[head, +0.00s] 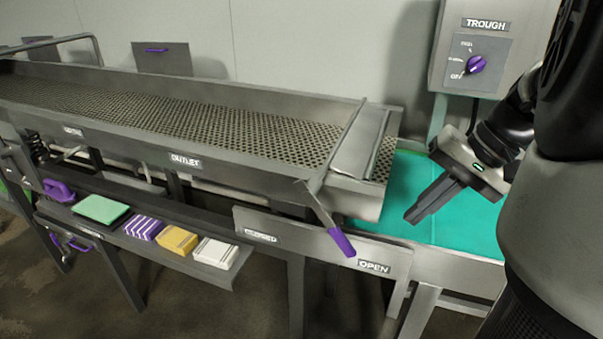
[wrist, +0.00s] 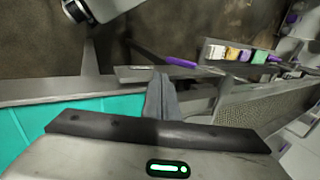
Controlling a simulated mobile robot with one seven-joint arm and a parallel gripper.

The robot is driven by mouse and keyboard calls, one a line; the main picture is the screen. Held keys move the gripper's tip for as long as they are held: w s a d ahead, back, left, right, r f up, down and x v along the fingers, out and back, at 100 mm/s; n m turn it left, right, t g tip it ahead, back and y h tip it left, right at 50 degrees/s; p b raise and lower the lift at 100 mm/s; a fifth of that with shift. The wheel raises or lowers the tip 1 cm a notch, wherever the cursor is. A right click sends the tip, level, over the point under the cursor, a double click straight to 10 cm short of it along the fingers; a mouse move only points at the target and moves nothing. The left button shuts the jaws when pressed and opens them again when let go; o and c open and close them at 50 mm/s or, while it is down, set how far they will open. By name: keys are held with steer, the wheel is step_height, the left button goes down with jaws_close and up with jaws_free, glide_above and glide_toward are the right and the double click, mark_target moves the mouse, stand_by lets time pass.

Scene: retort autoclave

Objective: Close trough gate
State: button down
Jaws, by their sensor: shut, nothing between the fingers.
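The trough gate (head: 361,143) is a flat metal plate at the right end of the perforated trough (head: 200,112). Its lever has a purple handle (head: 339,237) that points down to the right, close to the OPEN label (head: 374,267). The handle also shows in the wrist view (wrist: 181,62). The other label (head: 261,235), at the left of the same plate, looks like CLOSED but is hard to read. My gripper (head: 412,215) is shut and empty, over the teal surface to the right of the handle and apart from it. Its fingers show in the wrist view (wrist: 161,92).
A teal belt or table (head: 460,215) lies beyond the trough's end. A grey TROUGH control box (head: 490,50) with a purple knob (head: 476,64) is on the wall above. A low shelf (head: 150,245) holds several coloured blocks. Floor in front is clear.

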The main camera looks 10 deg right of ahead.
glide_toward(356, 254)
step_height(356, 254, down, 5)
steer(key=a, duration=0.2)
steer(key=shift+w+a+b, duration=0.2)
steer(key=shift+w+b, duration=0.15)
steer(key=shift+w, duration=0.4)
steer(key=shift+f, duration=0.1)
